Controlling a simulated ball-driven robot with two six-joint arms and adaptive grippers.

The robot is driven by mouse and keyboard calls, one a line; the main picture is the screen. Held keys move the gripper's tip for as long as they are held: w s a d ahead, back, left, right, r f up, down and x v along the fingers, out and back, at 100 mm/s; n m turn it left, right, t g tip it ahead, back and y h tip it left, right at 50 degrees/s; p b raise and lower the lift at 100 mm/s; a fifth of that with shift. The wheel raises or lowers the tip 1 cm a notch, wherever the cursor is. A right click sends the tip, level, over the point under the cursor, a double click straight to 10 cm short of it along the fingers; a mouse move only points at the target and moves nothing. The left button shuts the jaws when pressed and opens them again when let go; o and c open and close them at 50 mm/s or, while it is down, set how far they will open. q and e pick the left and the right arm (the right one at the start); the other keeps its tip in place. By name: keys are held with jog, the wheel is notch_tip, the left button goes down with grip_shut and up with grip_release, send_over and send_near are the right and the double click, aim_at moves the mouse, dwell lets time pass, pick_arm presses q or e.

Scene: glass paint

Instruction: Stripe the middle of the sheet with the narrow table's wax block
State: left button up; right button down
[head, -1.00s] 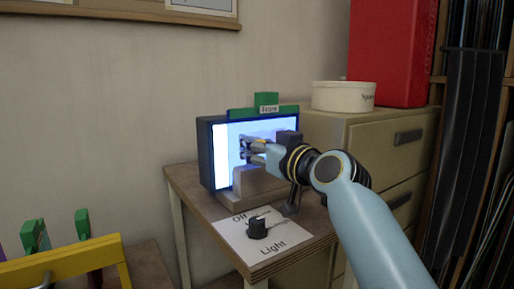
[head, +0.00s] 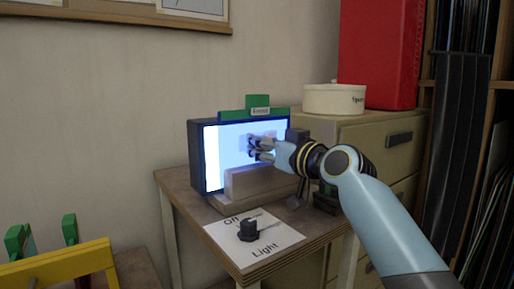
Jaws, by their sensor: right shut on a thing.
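The sheet (head: 214,170) is a bright, glowing white-blue panel standing upright in a dark box on the narrow table (head: 191,206). My right gripper (head: 252,146) is in front of the middle of the sheet, its fingers pointing left. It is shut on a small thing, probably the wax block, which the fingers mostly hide. A faint grey-blue patch shows on the sheet around the fingertips; I cannot tell whether it is a mark or a shadow. I cannot tell whether the held thing touches the sheet. My left gripper is not in view.
A green clip (head: 259,101) sits on the panel's top. A grey ledge (head: 258,182) stands before its lower edge. A black knob (head: 248,231) is on the Off/Light card (head: 272,239). A white tin (head: 333,99) and red box (head: 381,50) top the cabinet. A yellow rack (head: 60,268) is lower left.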

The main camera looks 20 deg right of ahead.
aim_at(237, 144)
jog(key=shift+w+d+f+b, duration=0.1)
jog(key=shift+w+d+b, duration=0.25)
jog(key=shift+d, duration=0.45)
jog(key=shift+w+d+b, duration=0.2)
jog(key=shift+w+d, duration=0.15)
jog(key=shift+d, duration=0.4)
jog(key=shift+s+a+p, duration=0.25)
jog(key=shift+a, duration=0.4)
jog(key=shift+s+a+p, duration=0.2)
jog(key=shift+a, duration=0.4)
jog(key=shift+s+a+p, duration=0.15)
jog(key=shift+s+a, duration=0.15)
jog(key=shift+a, duration=0.5)
jog(key=shift+s+a+p, duration=0.2)
jog(key=shift+s+a, duration=0.1)
jog(key=shift+a, duration=0.5)
jog(key=shift+s+a+p, duration=0.15)
jog(key=shift+s+a, duration=0.15)
jog(key=shift+a, duration=0.5)
jog(key=p+v, duration=0.1)
jog(key=v, duration=0.5)
